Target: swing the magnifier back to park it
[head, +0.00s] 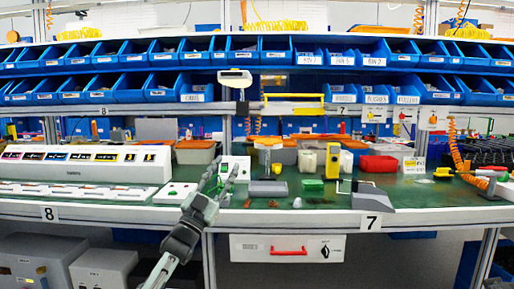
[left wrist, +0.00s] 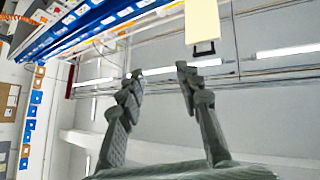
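A pale, flat-headed device (head: 235,77) that looks like the magnifier stands out in front of the blue bins, left of centre in the head view. A dark piece shows below its head. My left gripper (head: 217,174) is over the front of the bench, below and slightly left of that head, and apart from it. In the left wrist view the fingers of the left gripper (left wrist: 159,72) are spread with nothing between them. A cream panel with a dark handle-like end (left wrist: 203,48) hangs beyond the right finger; I cannot tell whether it is the magnifier. My right gripper is out of view.
Blue bins (head: 275,48) fill two shelf rows behind. The green bench (head: 420,192) holds a white panel box (head: 80,163), a yellow meter (head: 333,161), a red bin (head: 379,164) and a grey block (head: 268,188). A drawer (head: 287,249) is below.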

